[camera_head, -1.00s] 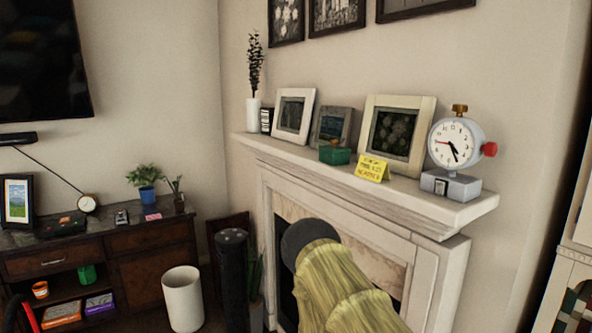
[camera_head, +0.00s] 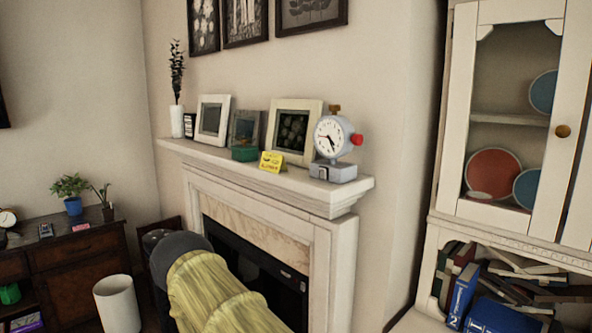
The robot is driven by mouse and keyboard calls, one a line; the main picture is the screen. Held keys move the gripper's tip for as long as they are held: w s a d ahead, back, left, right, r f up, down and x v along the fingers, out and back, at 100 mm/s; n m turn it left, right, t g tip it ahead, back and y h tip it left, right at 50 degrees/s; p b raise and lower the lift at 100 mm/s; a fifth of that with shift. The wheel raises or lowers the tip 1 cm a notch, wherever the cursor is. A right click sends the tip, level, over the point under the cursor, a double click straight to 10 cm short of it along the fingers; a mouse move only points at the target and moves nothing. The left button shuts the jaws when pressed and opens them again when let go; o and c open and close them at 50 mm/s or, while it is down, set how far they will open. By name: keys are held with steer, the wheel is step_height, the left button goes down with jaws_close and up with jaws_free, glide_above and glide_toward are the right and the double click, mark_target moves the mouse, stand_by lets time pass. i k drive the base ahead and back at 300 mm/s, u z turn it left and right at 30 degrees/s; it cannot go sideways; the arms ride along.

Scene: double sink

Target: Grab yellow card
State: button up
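The yellow card (camera_head: 271,162) stands on the front of the white mantelpiece (camera_head: 345,189), in front of a white picture frame. It has dark writing too small to read. A small green box (camera_head: 245,153) is just left of it, and a grey clock (camera_head: 333,139) with a red knob is to its right. My arm, with a yellow sleeve-like cover, rises from the bottom of the view, below the mantelpiece and apart from the card. My gripper's fingers do not show.
Picture frames (camera_head: 291,131) and a white vase (camera_head: 177,121) line the mantel. A white cabinet (camera_head: 447,190) with plates and books stands at the right. A white bin (camera_head: 117,304) and a dark dresser (camera_head: 85,262) are at the lower left.

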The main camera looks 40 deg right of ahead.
mark_target(270, 162)
steer(key=k, duration=0.2)
steer(key=z, duration=0.8)
